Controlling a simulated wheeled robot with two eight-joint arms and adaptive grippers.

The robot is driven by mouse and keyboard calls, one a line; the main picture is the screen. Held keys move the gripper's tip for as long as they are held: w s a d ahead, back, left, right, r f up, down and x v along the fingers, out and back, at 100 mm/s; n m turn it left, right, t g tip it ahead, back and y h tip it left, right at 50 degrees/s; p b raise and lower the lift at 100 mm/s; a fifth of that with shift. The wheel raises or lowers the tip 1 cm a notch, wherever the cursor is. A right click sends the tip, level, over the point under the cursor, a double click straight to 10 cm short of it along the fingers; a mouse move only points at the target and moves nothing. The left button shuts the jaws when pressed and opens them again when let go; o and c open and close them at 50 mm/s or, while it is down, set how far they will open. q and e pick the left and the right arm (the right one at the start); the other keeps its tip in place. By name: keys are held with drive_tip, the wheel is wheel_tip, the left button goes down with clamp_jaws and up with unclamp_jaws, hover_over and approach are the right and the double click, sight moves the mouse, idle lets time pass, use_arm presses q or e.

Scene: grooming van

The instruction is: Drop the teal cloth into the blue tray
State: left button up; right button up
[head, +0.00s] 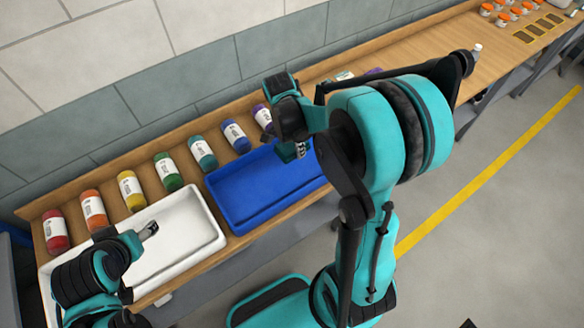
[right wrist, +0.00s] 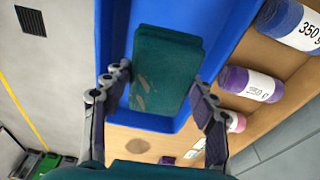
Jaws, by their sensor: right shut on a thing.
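The teal cloth (right wrist: 165,72) is a dark teal block-like piece between the fingers of my right gripper (right wrist: 160,95) in the right wrist view. My right gripper is shut on it, over the blue tray (right wrist: 222,30). In the head view my right gripper (head: 298,150) is above the back right part of the blue tray (head: 232,218), and only a small teal bit of the cloth (head: 286,153) shows below it. My arm hides the tray's right end. My left gripper (head: 150,229) is over the white tray; its finger opening is too small to judge.
A white tray (head: 213,240) stands left of the blue tray. Several colored bottles, such as a red one (head: 55,232) and a green one (head: 168,172), line the wall behind the trays. Jars with orange lids (head: 486,10) stand at the far right of the wooden bench.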

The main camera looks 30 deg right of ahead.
wheel_tip(320, 180, down, 2)
drive_tip(key=shift+f+b, duration=0.1)
drive_tip(key=shift+b, duration=0.4)
drive_tip(key=o, duration=1.2)
drive_tip(key=shift+r, duration=0.2)
drive_tip(key=r, duration=0.4)
drive_tip(key=a+r, duration=0.1)
drive_tip(key=r, duration=0.6)
drive_tip(key=shift+s+a+r, duration=0.1)
drive_tip(key=shift+a+r, duration=0.25)
drive_tip(key=shift+a, duration=0.05)
